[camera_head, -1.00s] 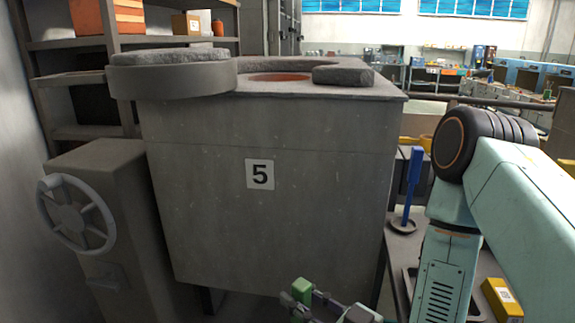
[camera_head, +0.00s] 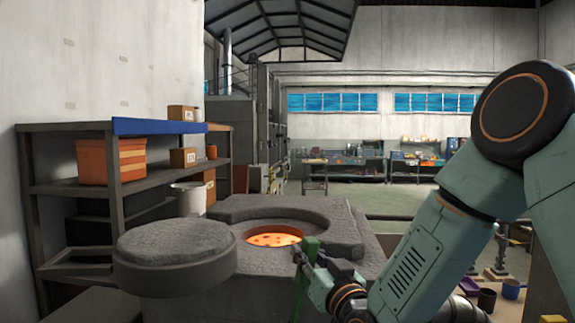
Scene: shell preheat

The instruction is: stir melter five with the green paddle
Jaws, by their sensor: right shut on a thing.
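The melter (camera_head: 345,225) stands ahead of me with a grey top. Its round opening shows a glowing orange melt (camera_head: 272,239). A round grey lid (camera_head: 175,243) sits to the left of the opening, clear of it. My right gripper (camera_head: 308,266) is shut on the green paddle (camera_head: 310,245), to the right and in front of the opening. The paddle stands roughly upright; its lower part runs down past the gripper and its end is hidden. The melter's number plate is out of view now. My left gripper is not in view.
A shelf (camera_head: 118,127) with an orange bin (camera_head: 110,160) and boxes stands on the left. A white bucket (camera_head: 188,199) is behind the lid. A table with small cups (camera_head: 487,299) is at the lower right. Open floor lies beyond.

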